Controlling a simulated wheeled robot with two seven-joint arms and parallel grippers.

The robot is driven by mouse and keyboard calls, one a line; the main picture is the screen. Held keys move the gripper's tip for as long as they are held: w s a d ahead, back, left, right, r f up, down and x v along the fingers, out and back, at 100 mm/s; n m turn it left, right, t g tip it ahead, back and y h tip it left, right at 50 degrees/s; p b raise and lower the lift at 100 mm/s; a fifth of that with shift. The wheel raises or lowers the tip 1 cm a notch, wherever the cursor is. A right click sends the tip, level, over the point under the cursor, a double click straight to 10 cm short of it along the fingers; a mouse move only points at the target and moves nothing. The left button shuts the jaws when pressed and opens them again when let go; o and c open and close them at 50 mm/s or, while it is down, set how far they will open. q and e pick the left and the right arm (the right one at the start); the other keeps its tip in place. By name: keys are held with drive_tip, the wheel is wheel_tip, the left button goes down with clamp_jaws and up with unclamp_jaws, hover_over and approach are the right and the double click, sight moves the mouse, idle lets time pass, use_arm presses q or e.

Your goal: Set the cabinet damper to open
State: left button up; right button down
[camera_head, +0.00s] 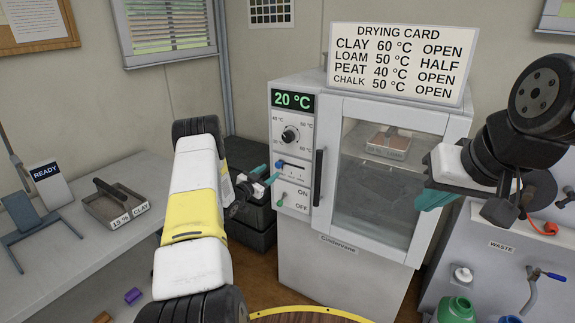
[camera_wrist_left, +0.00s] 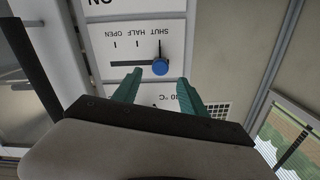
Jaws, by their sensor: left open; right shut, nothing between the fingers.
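The cabinet damper is a slider on the drying cabinet's (camera_head: 350,270) front panel, with a blue knob (camera_head: 281,163). In the left wrist view the blue knob (camera_wrist_left: 160,67) sits at the SHUT end of its slot (camera_wrist_left: 125,64); HALF and OPEN are marked along it. My left gripper (camera_head: 269,172) is open in front of the panel. In the left wrist view its teal fingertips (camera_wrist_left: 159,78) are spread just short of the knob, one to each side; contact cannot be told. My right gripper (camera_head: 435,198) is shut and empty before the cabinet's right side.
The cabinet's glass door (camera_head: 385,190) is closed, with a handle (camera_head: 318,177) right of the panel. A temperature dial (camera_head: 290,135) is above the damper and an ON/OFF switch (camera_head: 279,199) below. A drying card (camera_head: 400,62) stands on top. A bench (camera_head: 75,240) is at left.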

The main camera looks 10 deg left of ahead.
sight(277, 166)
use_arm(q)
drive_tip(key=shift+x, duration=2.65)
clamp_jaws()
